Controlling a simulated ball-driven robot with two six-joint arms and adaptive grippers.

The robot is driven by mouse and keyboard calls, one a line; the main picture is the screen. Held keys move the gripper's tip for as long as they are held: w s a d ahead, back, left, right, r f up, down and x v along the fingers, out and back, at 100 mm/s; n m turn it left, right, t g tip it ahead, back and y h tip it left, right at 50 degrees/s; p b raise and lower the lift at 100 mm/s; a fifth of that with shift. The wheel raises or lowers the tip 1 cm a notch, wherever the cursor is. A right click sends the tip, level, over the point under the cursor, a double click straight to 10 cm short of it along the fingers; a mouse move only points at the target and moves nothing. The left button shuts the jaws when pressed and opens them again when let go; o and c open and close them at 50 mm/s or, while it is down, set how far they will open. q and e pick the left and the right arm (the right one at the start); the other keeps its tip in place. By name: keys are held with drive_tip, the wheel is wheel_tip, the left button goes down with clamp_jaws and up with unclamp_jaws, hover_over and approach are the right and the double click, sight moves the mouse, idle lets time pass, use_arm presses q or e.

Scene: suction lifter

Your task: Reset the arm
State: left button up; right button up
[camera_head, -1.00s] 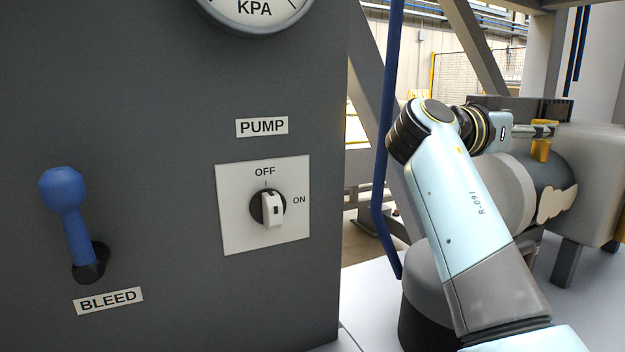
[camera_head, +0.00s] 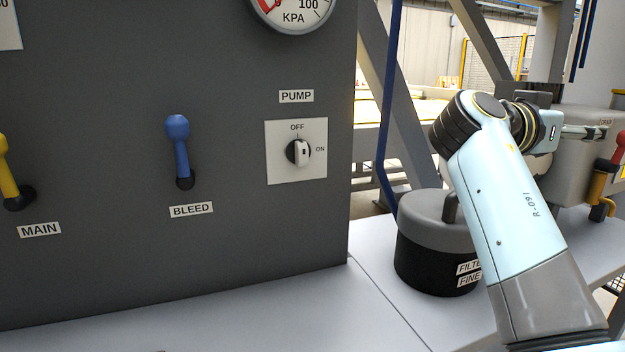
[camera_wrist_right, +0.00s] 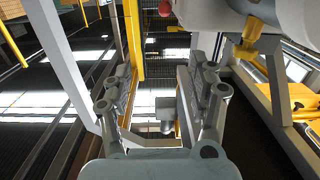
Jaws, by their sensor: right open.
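My right arm reaches up from the lower right of the head view and bends at its dark joint. My right gripper (camera_head: 588,131) points to the right in front of a grey tank. It is small there. In the right wrist view the right gripper (camera_wrist_right: 155,85) has its two fingers well apart, with nothing between them. Its pads touch nothing that I can make out. My left gripper is not in view.
A dark panel at left carries a yellow MAIN lever (camera_head: 8,172), a blue BLEED lever (camera_head: 179,150), a PUMP knob (camera_head: 299,152) and a KPA gauge (camera_head: 292,12). A filter canister (camera_head: 430,235) stands left of my arm. The light bench (camera_head: 385,310) is clear in front.

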drive_tip(key=s+a+f+n+y, duration=0.1)
drive_tip(key=s+f+n+y, duration=0.3)
drive_tip(key=f, duration=0.6)
drive_tip(key=s+f+n+y, duration=0.3)
drive_tip(key=s+f, duration=0.4)
drive_tip(key=f, duration=0.3)
drive_tip(key=s+a+f+n+g+y, duration=0.1)
drive_tip(key=s+a+f+n+y, duration=0.25)
drive_tip(key=s, duration=0.35)
drive_tip(key=s+a+f+n+y, duration=0.2)
drive_tip(key=s+a, duration=0.3)
drive_tip(key=s, duration=0.1)
drive_tip(key=s+a+f+n+g+y, duration=0.1)
drive_tip(key=s+a+f+n+y, duration=0.25)
drive_tip(key=s, duration=0.35)
wheel_tip(320, 180, down, 24)
drive_tip(key=s+d+m+g, duration=0.1)
drive_tip(key=d, duration=0.1)
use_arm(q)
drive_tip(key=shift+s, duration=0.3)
use_arm(e)
drive_tip(key=s+d+f+g, duration=0.1)
drive_tip(key=s+f, duration=1.6)
drive_tip(key=s, duration=0.2)
drive_tip(key=shift+d+f, duration=0.2)
drive_tip(key=shift+d, duration=0.05)
